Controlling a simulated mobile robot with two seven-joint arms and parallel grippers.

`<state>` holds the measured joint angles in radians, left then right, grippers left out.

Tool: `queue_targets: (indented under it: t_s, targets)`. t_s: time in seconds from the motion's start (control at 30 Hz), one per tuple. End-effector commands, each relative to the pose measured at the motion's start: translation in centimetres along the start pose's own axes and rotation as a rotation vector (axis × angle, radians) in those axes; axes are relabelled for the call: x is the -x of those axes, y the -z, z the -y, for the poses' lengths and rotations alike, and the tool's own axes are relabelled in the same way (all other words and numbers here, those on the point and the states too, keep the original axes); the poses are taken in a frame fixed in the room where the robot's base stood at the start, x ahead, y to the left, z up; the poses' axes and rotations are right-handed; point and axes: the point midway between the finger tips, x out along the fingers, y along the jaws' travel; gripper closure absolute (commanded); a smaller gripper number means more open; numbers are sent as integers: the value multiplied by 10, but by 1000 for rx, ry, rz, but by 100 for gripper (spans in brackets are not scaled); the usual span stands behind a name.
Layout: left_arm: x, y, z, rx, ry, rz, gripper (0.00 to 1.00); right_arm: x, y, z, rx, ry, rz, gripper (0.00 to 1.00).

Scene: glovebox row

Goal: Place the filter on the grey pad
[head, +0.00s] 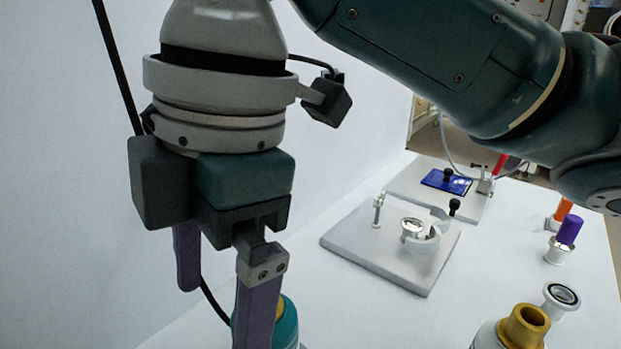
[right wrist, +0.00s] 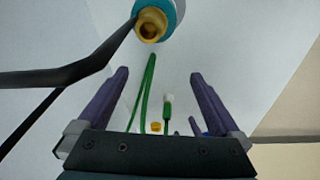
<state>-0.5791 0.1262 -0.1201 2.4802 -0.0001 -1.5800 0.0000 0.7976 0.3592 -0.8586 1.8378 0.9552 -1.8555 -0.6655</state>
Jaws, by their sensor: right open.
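My right gripper (head: 221,310) hangs at the left of the head view, fingers down. Its purple fingers are apart and empty in the right wrist view (right wrist: 159,77). A light grey plate (head: 370,255) lies on the white surface to its right, apart from it. A small round disc with a pale rim (head: 412,226) sits by a curved holder on that plate. A white ring piece with a dark centre (head: 562,295) stands at the lower right. I cannot tell which of these is the filter, or whether this plate is the grey pad. My left gripper is not in view.
A teal container (head: 288,325) with a gold neck stands behind my right finger; it also shows in the right wrist view (right wrist: 176,10). Another gold-necked container (head: 526,326) is at front right. Purple (head: 569,230) and orange-topped pieces stand at right. A black cable hangs near the gripper.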

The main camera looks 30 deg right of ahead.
Motion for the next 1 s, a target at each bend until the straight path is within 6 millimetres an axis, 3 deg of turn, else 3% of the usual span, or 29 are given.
queue_targets:
  t_s: [0.1,0.27,0.47,0.6,0.8,1.0]
  targets:
    - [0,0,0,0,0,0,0,-30,19,24,-231,-46,-135,0]
    - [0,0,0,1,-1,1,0,-52,12,48,-609,-113,-230,0]
    - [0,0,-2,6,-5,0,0,-67,-29,85,-1034,-189,-219,0]
    - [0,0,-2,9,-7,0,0,-71,-74,123,-1325,-264,-137,0]
    - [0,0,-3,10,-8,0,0,-68,-111,157,-1511,-338,-40,0]
    - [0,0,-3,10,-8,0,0,-67,-114,160,-1526,-346,-29,0]
